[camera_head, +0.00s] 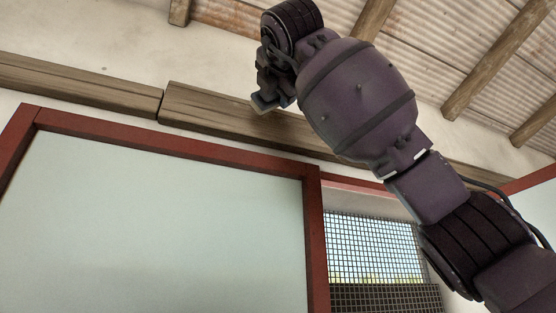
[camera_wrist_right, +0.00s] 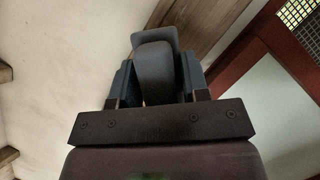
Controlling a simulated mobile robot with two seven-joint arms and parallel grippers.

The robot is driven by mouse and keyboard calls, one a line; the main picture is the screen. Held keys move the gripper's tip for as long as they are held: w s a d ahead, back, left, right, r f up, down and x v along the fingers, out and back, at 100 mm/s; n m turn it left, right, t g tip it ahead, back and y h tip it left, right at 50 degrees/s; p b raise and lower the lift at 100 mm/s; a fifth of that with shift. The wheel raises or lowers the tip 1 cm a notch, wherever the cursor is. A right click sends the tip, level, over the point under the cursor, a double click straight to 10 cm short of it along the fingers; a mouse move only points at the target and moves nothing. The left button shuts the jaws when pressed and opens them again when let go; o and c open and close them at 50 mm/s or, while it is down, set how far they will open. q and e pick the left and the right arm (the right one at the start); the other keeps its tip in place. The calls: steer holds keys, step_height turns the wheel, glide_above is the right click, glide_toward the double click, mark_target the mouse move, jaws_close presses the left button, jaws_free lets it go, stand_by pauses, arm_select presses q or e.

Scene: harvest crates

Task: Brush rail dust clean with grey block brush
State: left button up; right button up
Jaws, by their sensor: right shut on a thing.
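A brown wooden rail (camera_head: 225,118) runs along the wall above a red-framed panel, with a joint between two lengths. It also shows behind the brush in the right wrist view (camera_wrist_right: 208,22). My right gripper (camera_head: 272,88) is raised beside the rail. In the wrist view its two fingers (camera_wrist_right: 155,82) are shut on a grey block brush (camera_wrist_right: 154,66). The brush's far end overlaps the rail in that view; I cannot tell whether it touches. In the head view the brush is small and partly hidden by the gripper. I cannot make out dust on the rail. My left gripper is not in view.
Below the rail are a pale panel in a red frame (camera_head: 312,235) and a wire-mesh opening (camera_head: 370,250). Round roof beams (camera_head: 372,18) and corrugated sheeting (camera_head: 435,45) are overhead. The wall (camera_head: 80,45) above the rail at the left is clear.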

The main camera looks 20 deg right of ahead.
steer(key=shift+s+b, duration=0.3)
steer(key=shift+s, duration=1.2)
